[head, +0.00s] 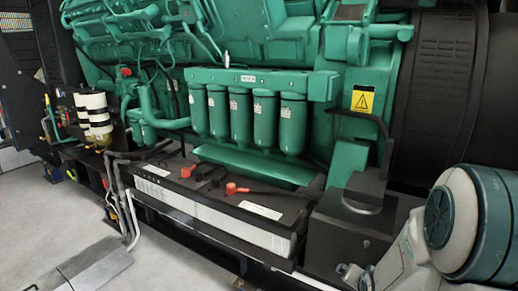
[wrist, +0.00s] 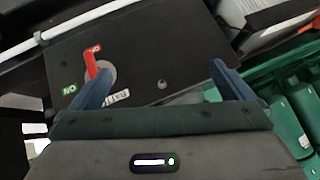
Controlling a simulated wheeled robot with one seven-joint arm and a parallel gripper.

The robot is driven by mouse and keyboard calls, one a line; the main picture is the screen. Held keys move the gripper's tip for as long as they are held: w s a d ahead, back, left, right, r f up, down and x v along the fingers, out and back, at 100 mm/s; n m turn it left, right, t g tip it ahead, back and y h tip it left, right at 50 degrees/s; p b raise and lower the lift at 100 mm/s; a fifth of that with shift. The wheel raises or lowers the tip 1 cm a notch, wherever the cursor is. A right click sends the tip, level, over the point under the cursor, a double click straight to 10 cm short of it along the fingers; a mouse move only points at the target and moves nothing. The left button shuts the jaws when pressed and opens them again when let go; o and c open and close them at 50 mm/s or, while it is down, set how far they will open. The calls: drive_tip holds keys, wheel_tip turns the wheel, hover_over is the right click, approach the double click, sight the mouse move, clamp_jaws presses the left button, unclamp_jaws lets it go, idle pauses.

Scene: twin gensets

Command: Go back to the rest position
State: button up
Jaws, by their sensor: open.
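My gripper (wrist: 160,68) shows in the wrist view with its two blue fingers spread wide and nothing held between them. Beyond it is a dark panel (wrist: 145,45) with a red switch handle (wrist: 92,62) on a grey round base. The handle is near the left finger, and I cannot tell the gap in depth. A green label (wrist: 69,90) marked ON and a white label (wrist: 117,98) partly behind the finger sit on the panel. In the head view my arm is at the lower right, and the gripper's fingers cannot be made out there.
A green engine (head: 250,70) with a row of green filters (head: 240,115) fills the back. A long battery (head: 215,215) with red terminal caps lies before it. A black box (head: 345,235) stands beside my arm. Grey floor (head: 40,225) is open at left.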

drive_tip(key=s+a+r+n+g+p, duration=0.3)
drive_tip(key=s+a+r, duration=0.3)
drive_tip(key=s+r, duration=0.3)
drive_tip(key=s+a+r+n+g+y+p, duration=0.1)
drive_tip(key=s+a+r+n+g+p, duration=0.1)
drive_tip(key=s+a+r, duration=0.4)
drive_tip(key=s+r+n+p, duration=0.1)
drive_tip(key=s+r+n, duration=0.1)
drive_tip(key=s+r, duration=0.1)
drive_tip(key=shift+s+r+n+g+y, duration=0.3)
drive_tip(key=shift+s+r+g, duration=0.1)
drive_tip(key=shift+r, duration=0.3)
